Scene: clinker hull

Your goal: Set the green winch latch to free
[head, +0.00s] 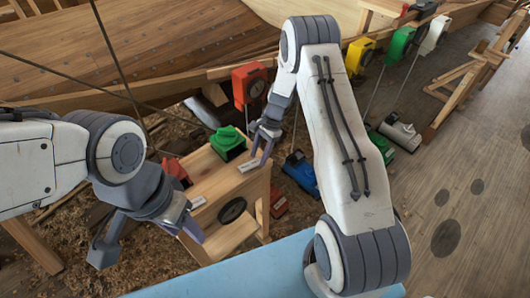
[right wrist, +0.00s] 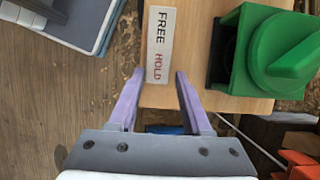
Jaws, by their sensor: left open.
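The green winch latch (head: 228,139) is a green block with a raised turning grip, on top of a wooden stand (head: 213,172). In the right wrist view the latch (right wrist: 275,52) is at the upper right, with its grip lying slantwise. A white plate (right wrist: 160,45) beside it reads FREE in black and HOLD in red. I cannot tell which word the grip points to. My right gripper (head: 261,150) is open and empty, its fingertips (right wrist: 160,74) by the plate's HOLD end, apart from the latch. My left gripper (head: 148,245) is open and empty, left of the stand.
A red latch (head: 175,169) sits on the stand's left end with its own plate (head: 197,202). Red (head: 249,82), yellow (head: 360,55), green (head: 398,45) and white (head: 434,35) boxes line the wooden hull.

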